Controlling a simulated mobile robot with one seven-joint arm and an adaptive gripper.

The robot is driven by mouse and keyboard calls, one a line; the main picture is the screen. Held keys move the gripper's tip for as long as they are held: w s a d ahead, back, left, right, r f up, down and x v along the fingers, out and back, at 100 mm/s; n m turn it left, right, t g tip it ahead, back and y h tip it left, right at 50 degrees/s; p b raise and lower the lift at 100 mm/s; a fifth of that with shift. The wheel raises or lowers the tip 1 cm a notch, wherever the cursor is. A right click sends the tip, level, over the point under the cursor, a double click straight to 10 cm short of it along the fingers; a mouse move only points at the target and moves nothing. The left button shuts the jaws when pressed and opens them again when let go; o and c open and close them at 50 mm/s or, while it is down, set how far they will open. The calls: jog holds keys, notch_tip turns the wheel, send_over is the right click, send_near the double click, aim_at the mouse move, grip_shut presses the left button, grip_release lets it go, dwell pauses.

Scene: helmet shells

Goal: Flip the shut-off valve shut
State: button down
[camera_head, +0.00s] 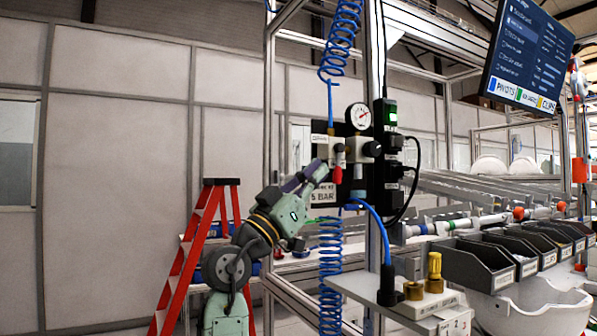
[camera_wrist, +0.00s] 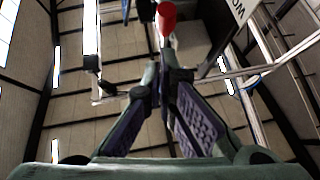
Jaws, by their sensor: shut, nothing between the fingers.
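The shut-off valve (camera_head: 339,151) sits on the air panel on the upright post, below the round gauge. Its red-ended handle (camera_head: 337,174) appears to hang downward. In the wrist view the red end (camera_wrist: 166,20) shows at the top, just beyond the fingertips. My gripper (camera_head: 321,168) is close to the left of the handle, reaching up from the lower left. In the wrist view its fingers (camera_wrist: 161,75) converge at the tips, shut and empty. I cannot tell whether the tips touch the handle.
A pressure gauge (camera_head: 359,116) and a "5 BAR" label (camera_head: 323,196) are on the panel. Coiled blue hoses (camera_head: 331,262) hang above and below it. A red stepladder (camera_head: 188,262) stands behind my arm. Black bins (camera_head: 470,265) line the right side.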

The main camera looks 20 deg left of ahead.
aim_at(339, 168)
jog(key=shift+w+d+f, duration=0.1)
jog(key=shift+w+d, duration=0.25)
jog(key=shift+w, duration=0.4)
jog(key=shift+f, duration=0.1)
jog(key=shift+w+d+f+t+b, duration=0.25)
jog(key=shift+w+d+t+b, duration=0.35)
jog(key=shift+b, duration=0.4)
jog(key=shift+w, duration=0.1)
jog(key=shift+f, duration=0.1)
